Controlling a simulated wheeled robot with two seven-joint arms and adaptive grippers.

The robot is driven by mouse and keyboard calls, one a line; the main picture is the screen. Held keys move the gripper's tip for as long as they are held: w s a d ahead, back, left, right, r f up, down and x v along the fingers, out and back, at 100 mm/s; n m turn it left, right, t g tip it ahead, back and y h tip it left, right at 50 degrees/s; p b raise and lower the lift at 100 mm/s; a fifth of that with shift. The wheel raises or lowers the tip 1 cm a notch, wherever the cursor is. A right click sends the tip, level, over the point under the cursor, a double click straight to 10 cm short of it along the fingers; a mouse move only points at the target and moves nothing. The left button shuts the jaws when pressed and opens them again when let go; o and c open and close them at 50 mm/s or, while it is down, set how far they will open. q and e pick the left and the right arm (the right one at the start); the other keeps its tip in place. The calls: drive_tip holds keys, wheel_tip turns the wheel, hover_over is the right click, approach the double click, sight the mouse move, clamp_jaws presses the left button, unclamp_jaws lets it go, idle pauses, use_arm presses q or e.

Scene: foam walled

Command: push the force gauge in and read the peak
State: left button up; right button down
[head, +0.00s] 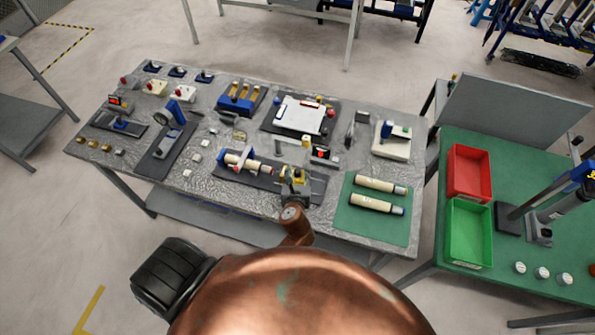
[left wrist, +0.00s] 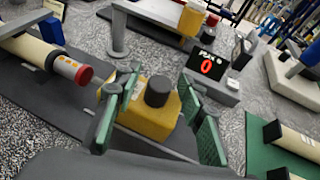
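A yellow block with a dark round knob (left wrist: 155,115), likely the force gauge's moving part, sits between the fingers of my left gripper (left wrist: 160,125) in the left wrist view. The green-padded fingers are open on both sides of it, with gaps; I cannot tell whether either touches. In the head view my left gripper (head: 294,178) is over the front of the table. A display (left wrist: 207,66) behind it reads a red 0 under PEAK; it also shows in the head view (head: 322,154). A cream cylinder with a red tip (left wrist: 62,64) lies in a fixture to the left, pointing toward the block. My right gripper is not in view.
Two cream cylinders lie on a green mat (head: 365,220) to the right. A second table holds a red bin (head: 469,150) and a green bin (head: 448,232).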

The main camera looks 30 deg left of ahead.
use_arm(q)
drive_tip(key=c, duration=0.6)
clamp_jaws()
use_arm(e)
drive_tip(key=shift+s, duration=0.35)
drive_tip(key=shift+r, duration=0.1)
